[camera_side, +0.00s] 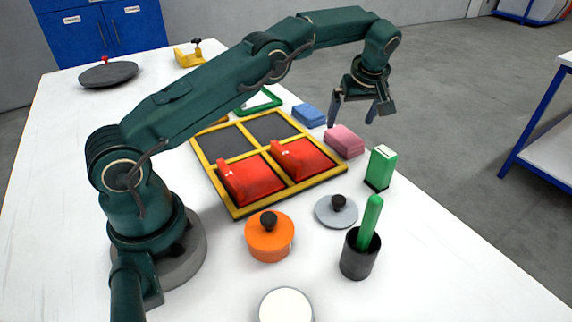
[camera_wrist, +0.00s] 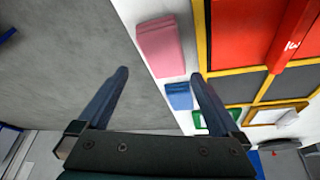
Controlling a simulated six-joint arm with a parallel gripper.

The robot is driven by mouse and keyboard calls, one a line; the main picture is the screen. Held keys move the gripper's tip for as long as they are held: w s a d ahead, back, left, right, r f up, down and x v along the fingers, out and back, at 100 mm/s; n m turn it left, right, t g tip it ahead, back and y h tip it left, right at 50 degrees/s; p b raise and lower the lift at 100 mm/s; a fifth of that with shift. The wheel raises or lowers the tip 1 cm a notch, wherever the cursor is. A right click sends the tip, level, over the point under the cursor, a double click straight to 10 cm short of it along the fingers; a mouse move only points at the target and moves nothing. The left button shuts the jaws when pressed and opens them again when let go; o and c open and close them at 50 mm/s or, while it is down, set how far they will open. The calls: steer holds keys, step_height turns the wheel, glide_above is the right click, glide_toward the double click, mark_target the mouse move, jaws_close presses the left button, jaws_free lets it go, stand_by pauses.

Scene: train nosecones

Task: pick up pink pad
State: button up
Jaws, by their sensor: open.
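The pink pad (camera_side: 344,141) lies on the white table beside the right edge of the yellow-framed tray, just in front of a blue pad (camera_side: 309,115). In the wrist view the pink pad (camera_wrist: 161,47) is at the upper middle, beyond my fingertips. My gripper (camera_side: 353,112) is open and empty, raised above the table near the pink and blue pads. In the wrist view my gripper's two fingers (camera_wrist: 158,76) are spread wide, with floor and the table edge between them. Nothing hides the pink pad in the wrist view.
The yellow-framed tray (camera_side: 206,167) holds two red nosecones (camera_side: 250,180); its two far compartments are empty. A green block (camera_side: 380,167), a grey lid (camera_side: 337,210), an orange pot (camera_side: 269,239) and a black cup (camera_side: 359,256) with a green stick stand nearer. The table edge is close behind the pads.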

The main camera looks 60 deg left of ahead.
mark_target(344, 135)
step_height(344, 135, down, 2)
steer(key=shift+s+a+f, duration=0.1)
steer(key=shift+s+a, duration=0.05)
steer(key=shift+x, duration=2.1)
steer(key=c, duration=1.2)
